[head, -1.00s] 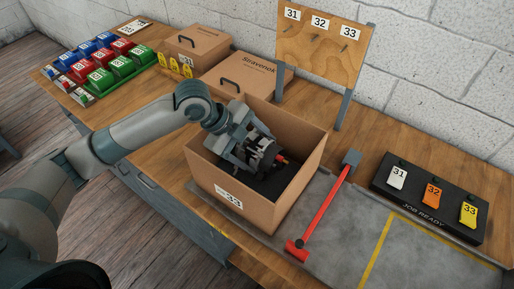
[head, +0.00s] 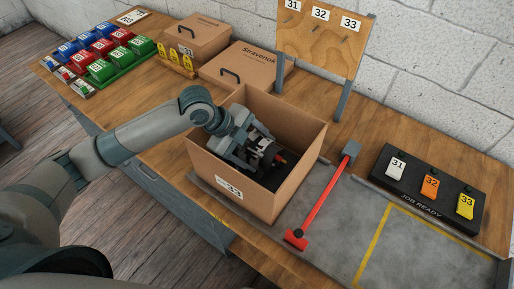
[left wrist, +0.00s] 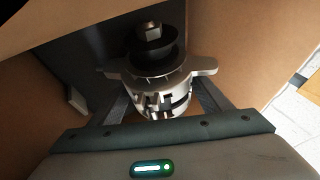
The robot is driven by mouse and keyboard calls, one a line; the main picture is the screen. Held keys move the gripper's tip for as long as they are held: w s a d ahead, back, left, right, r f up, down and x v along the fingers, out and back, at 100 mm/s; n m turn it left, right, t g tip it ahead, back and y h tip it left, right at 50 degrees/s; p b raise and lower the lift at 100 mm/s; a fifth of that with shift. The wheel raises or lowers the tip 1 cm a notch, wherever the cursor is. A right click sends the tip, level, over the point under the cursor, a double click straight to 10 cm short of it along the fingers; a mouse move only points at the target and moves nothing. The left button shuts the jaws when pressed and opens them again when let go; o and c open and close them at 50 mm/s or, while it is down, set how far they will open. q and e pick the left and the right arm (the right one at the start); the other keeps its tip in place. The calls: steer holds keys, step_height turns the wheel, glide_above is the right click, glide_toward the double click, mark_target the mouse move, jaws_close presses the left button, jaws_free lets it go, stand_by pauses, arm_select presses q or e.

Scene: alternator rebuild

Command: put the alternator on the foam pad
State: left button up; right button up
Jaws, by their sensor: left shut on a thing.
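The alternator (head: 262,152) is inside the open cardboard box (head: 231,190) labelled 33. In the left wrist view the alternator (left wrist: 160,75) shows a silver ribbed body, two side ears and a black pulley with a nut. My left gripper (head: 248,153) reaches down into the box and is shut on the alternator's body, one finger on each side. A black pad (head: 286,184) covers part of the box floor below; I cannot tell whether the alternator touches it. A small red part shows at the alternator's right side. My right gripper is not in view.
The box walls stand close around the gripper. A red bar (head: 322,203) with a grey block lies right of the box. Beyond are a JOB READY tag stand (head: 428,194) and a grey mat (head: 410,250). Closed boxes (head: 245,70) and a pegboard (head: 322,38) stand behind.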

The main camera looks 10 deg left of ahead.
arm_select(q)
steer(key=shift+w+r, duration=0.1)
steer(key=shift+w, duration=0.05)
steer(key=o, duration=1.8)
steer(key=shift+s+f, duration=0.2)
steer(key=shift+f, duration=0.1)
steer(key=shift+s, duration=0.1)
steer(key=shift+r, duration=0.15)
steer(key=shift+r, duration=0.2)
steer(key=b+v, duration=0.2)
steer(key=v, duration=1)
steer(key=shift+r+b, duration=0.15)
steer(key=shift+b, duration=0.2)
